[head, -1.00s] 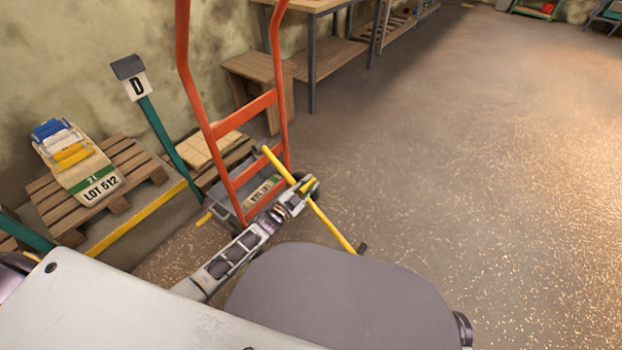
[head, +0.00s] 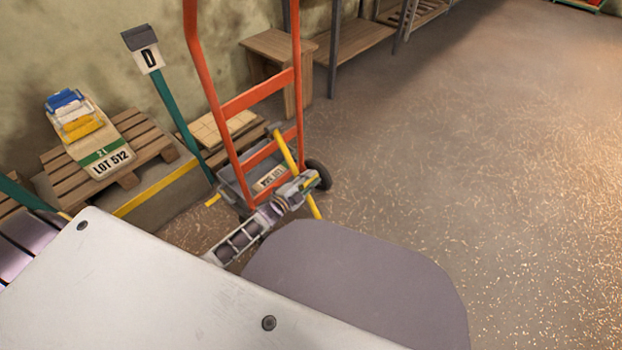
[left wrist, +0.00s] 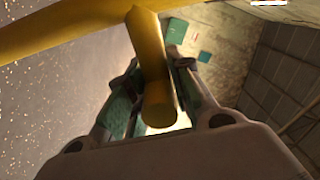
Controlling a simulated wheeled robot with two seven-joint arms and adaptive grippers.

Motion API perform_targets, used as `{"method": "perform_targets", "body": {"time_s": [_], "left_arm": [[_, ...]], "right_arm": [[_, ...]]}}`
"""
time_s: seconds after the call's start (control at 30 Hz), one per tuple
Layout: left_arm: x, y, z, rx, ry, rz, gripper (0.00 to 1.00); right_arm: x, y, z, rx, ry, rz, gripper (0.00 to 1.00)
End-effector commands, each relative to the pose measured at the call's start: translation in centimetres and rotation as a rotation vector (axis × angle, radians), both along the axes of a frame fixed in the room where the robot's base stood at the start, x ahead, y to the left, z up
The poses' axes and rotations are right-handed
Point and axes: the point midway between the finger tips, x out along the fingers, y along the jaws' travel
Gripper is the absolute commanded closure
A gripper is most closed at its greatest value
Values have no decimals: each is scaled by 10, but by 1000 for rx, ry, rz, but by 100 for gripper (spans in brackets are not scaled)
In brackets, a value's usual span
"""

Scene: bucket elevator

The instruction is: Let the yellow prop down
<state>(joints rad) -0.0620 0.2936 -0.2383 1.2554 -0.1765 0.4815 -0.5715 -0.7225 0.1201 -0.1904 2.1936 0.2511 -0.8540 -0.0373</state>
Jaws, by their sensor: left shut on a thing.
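The yellow prop (head: 285,150) is a long bar slanting across the lower right of the orange hand truck (head: 229,140) in the head view. Its lower end passes out of sight behind my own body. My left gripper (head: 308,182) is shut on the prop beside the truck's right wheel. In the left wrist view, the fingers (left wrist: 152,92) close on both sides of a short yellow stub (left wrist: 156,85), which joins a longer yellow bar (left wrist: 70,32). Whether the prop touches the floor is hidden. My right gripper is out of view.
A pallet (head: 142,145) with a sack marked LOT 512 (head: 105,158) stands at the left. A green post with a D sign (head: 150,58) rises beside the truck. Open floor (head: 480,150) lies right.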

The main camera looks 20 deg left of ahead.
Motion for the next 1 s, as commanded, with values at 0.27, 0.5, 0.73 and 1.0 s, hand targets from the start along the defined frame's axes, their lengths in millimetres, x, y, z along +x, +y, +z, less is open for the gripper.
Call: {"method": "perform_targets", "body": {"time_s": [0.27,0.5,0.73,1.0], "left_arm": [[-1,1,-3,-2,9,3,59],[0,1,-2,-1,6,3,55],[-2,2,-2,-1,5,3,55],[-15,7,-2,-1,5,3,55]], "right_arm": [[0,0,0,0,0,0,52],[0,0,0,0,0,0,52],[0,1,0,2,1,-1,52],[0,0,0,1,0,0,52]]}}
